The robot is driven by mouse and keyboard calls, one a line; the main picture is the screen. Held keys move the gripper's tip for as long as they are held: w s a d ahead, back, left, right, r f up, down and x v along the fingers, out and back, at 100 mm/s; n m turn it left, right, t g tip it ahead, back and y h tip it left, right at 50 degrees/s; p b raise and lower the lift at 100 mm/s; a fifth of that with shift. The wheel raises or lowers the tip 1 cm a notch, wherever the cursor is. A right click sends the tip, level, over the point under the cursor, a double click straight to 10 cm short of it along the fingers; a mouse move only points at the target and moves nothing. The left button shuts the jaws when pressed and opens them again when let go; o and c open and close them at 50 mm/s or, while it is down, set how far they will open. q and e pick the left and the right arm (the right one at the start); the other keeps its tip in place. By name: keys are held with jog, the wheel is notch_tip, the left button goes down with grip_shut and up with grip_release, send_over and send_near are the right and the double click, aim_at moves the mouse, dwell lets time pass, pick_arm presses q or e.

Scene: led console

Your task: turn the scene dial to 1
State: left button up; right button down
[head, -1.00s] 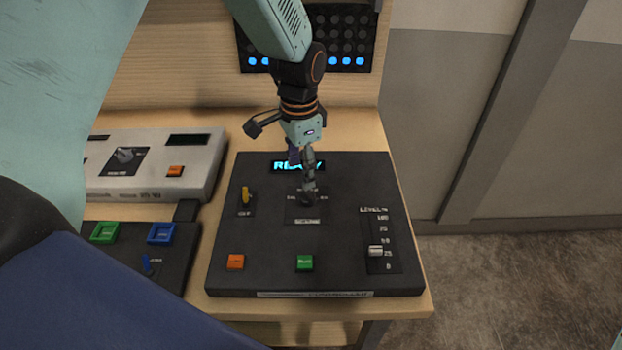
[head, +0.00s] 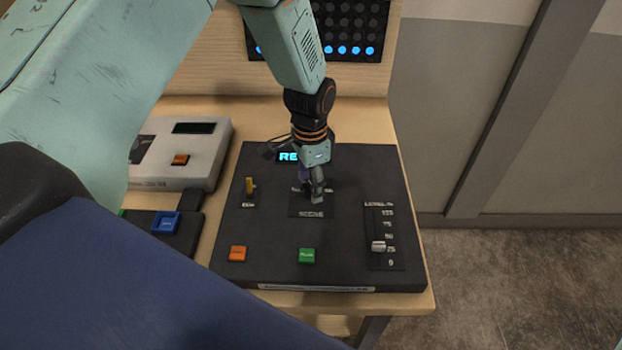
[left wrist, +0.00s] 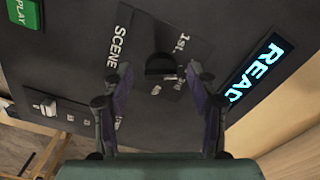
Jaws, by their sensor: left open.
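The scene dial (left wrist: 160,66) is a dark knob on a black console (head: 260,220) with a lit blue display. In the left wrist view it lies between the fingertips of my left gripper (left wrist: 160,75), which is open, with one finger on each side. I cannot tell whether either finger touches it. In the head view my left gripper (head: 312,188) points down over the dial's plate (head: 311,212) and hides most of the knob. The dial's setting is not readable. My right gripper is out of view.
The console also has a yellow toggle (head: 249,186), an orange button (head: 238,254), a green button (head: 306,256) and a level slider (head: 378,246). A white console (head: 190,165) and another dark one with a blue button (head: 165,222) stand at left. An LED panel (head: 350,25) stands behind.

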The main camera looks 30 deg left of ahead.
pick_arm(q)
jog(key=shift+a, duration=0.2)
jog(key=shift+d, duration=0.3)
jog(key=c, duration=0.5)
jog(key=shift+a, duration=0.15)
jog(key=shift+c, duration=1.4)
jog(key=c, duration=0.4)
jog(key=shift+o, duration=0.2)
jog(key=n+p, duration=0.2)
jog(key=n, duration=0.2)
jog(key=shift+n, duration=0.4)
jog(key=shift+d+n+p, duration=0.2)
jog(key=shift+n+p, duration=0.5)
jog(key=shift+n, duration=1.8)
jog(key=shift+f, duration=0.1)
